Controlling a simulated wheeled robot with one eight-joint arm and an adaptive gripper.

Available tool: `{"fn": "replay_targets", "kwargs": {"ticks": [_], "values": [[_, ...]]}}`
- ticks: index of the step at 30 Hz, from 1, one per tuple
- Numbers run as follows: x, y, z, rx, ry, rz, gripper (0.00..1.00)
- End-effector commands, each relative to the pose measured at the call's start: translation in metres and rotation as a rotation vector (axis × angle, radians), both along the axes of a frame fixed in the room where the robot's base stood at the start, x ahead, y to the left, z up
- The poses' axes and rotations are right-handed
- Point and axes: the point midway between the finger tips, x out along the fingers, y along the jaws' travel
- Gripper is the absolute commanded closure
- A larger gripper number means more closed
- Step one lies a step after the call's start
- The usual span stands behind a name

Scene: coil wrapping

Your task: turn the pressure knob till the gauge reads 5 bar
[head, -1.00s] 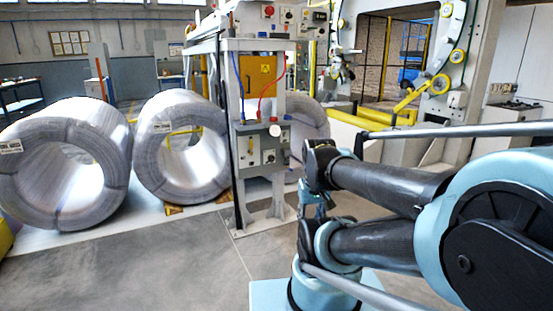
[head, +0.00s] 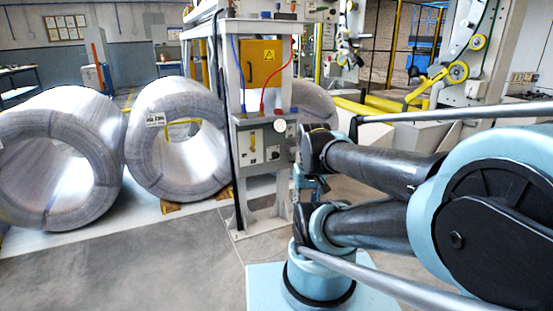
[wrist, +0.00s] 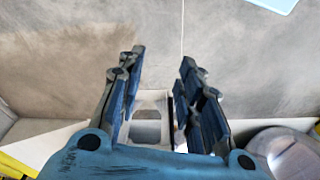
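A grey control panel (head: 256,146) is fixed to the white machine frame, in the middle of the head view. A round white gauge (head: 280,125) sits at its upper right; its needle and reading are too small to make out. Small dark controls show on the panel face, but I cannot tell which is the pressure knob. My gripper (wrist: 162,56) is open and empty in the wrist view, its two dark blue fingers apart over grey floor. It is away from the panel, and neither gauge nor knob shows in the wrist view.
Two large wire coils (head: 45,125) (head: 140,150) stand left of the frame on a white strip. A yellow cabinet (head: 262,62) with red and blue hoses is above the panel. Yellow-wheeled machinery (head: 457,72) stands right. Grey floor (head: 190,260) is clear in front.

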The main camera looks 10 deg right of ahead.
Motion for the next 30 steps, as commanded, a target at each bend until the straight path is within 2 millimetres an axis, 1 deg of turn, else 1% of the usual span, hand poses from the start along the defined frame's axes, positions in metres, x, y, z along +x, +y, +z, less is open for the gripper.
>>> {"fn": "replay_targets", "kwargs": {"ticks": [1,2,3,4,7,11,17,21,26,30], "values": [[0.0,0.0,0.0,0.0,0.0,0.0,0.62],[0.0,0.0,0.0,0.0,0.0,0.0,0.55],[-0.005,0.0,0.004,0.001,-0.009,0.0,0.46],[-0.006,0.001,0.005,0.003,-0.013,0.002,0.44],[0.002,0.003,0.01,0.015,-0.023,0.01,0.44],[0.025,0.011,0.019,0.047,-0.047,0.03,0.44],[0.076,0.023,0.037,0.109,-0.108,0.079,0.44],[0.114,0.03,0.046,0.15,-0.154,0.111,0.44],[0.159,0.035,0.053,0.193,-0.211,0.143,0.44],[0.198,0.038,0.058,0.226,-0.264,0.17,0.44]]}}
